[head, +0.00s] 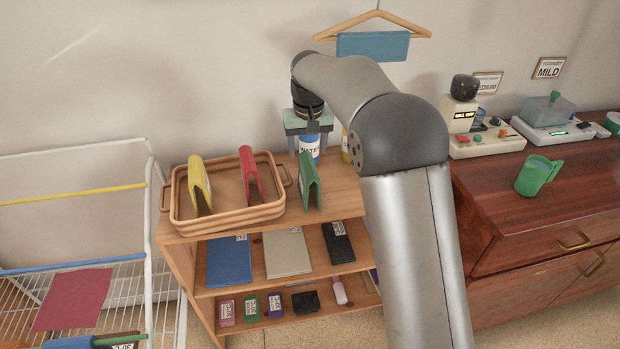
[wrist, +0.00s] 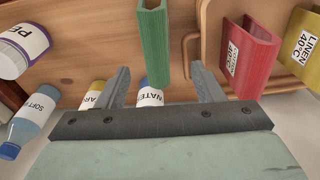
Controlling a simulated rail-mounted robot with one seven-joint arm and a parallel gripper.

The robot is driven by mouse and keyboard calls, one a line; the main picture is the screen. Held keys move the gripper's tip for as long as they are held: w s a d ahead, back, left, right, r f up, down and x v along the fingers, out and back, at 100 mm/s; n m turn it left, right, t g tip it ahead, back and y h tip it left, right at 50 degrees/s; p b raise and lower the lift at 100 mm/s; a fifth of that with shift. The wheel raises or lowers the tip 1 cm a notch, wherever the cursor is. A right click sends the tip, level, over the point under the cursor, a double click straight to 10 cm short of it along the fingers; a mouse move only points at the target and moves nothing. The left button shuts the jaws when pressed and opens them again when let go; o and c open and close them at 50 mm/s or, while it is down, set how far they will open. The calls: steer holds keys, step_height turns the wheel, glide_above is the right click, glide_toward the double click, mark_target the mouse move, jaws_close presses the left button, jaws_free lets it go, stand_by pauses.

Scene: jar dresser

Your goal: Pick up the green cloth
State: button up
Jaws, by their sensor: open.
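The green cloth (head: 310,182) is folded into a narrow upright shape and stands on the wooden shelf top, just right of the wicker tray. In the wrist view the green cloth (wrist: 154,42) shows at top centre, its lower end between the fingertips in the picture. My gripper (head: 308,150) is open and hangs behind the cloth, at the back of the shelf top. In the wrist view my gripper (wrist: 160,70) has its fingers spread, with no cloth held. Whether the fingers are level with the cloth in depth, I cannot tell.
The wicker tray (head: 225,215) holds a yellow cloth (head: 201,185) and a red cloth (head: 249,174). A white-and-blue labelled bottle (head: 309,146) stands by my fingers; more bottles show in the wrist view. A drying rack (head: 155,205) is at left, a dresser (head: 520,230) at right.

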mark_target(309, 163)
steer(key=f, duration=0.2)
steer(key=w+f+p, duration=0.1)
steer(key=f, duration=0.2)
steer(key=f+p, duration=0.1)
steer(key=f, duration=0.2)
steer(key=shift+w+d, duration=0.15)
steer(key=c, duration=1.1)
